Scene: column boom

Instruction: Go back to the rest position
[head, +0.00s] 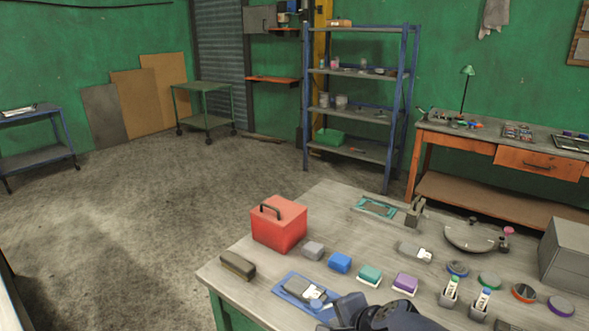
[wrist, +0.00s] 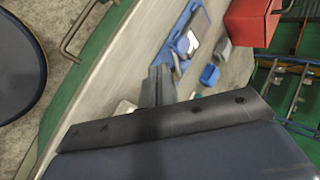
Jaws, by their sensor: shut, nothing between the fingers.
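My gripper (wrist: 160,76) shows in the wrist view as dark grey fingers, shut together with nothing between them. It is over the workbench (wrist: 110,75), whose grey top runs diagonally through that view. In the head view, dark parts of my arm show at the bottom edge, in front of the near part of the workbench (head: 330,215). They lie just right of a blue tray (head: 283,287) with a grey device on it. The tray also shows in the wrist view (wrist: 183,40), beyond the fingertips. I cannot tell the gripper's exact height above the bench.
A red toolbox (head: 279,223), a dark brush-like block (head: 238,265), a blue block (head: 340,262), a teal block (head: 370,274) and a purple block (head: 405,283) stand on the bench. A grey cabinet (head: 566,254) is at right. The floor (head: 150,200) to the left is open.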

